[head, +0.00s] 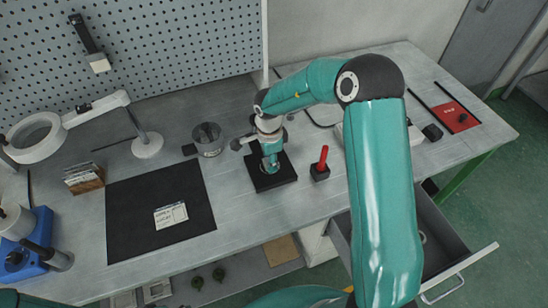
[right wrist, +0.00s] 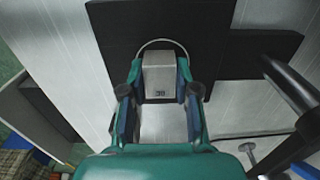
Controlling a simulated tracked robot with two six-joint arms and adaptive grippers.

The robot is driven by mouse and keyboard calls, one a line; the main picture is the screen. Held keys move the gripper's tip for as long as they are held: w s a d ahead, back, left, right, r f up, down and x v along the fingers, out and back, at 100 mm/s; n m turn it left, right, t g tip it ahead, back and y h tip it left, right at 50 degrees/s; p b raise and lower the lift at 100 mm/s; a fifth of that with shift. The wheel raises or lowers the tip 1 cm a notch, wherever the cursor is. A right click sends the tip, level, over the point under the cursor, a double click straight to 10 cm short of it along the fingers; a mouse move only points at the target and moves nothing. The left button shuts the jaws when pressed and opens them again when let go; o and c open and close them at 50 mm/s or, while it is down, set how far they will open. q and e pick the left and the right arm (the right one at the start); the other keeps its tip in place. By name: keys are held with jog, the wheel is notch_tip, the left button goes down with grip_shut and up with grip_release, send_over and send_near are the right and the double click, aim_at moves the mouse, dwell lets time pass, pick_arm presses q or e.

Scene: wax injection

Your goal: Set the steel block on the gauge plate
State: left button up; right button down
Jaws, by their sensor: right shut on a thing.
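My right gripper (head: 270,162) is over the black gauge plate (head: 284,178) in the middle of the bench. In the right wrist view, the gripper (right wrist: 160,105) is shut on the steel block (right wrist: 160,75), a pale grey block with a small dark marking on its face. The block sits between the two fingers with dark surface behind it. In the head view the gripper hides the block. I cannot tell whether the block touches the plate. My left gripper is not in view.
A red-handled tool in a black holder (head: 320,165) stands just right of the plate. A black mat (head: 130,210) with a card lies further left. An open drawer (head: 450,250) juts out at the lower right.

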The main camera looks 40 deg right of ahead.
jog(key=c, duration=0.8)
grip_release()
jog(key=shift+c, duration=0.2)
notch_tip(320, 180, up, 12)
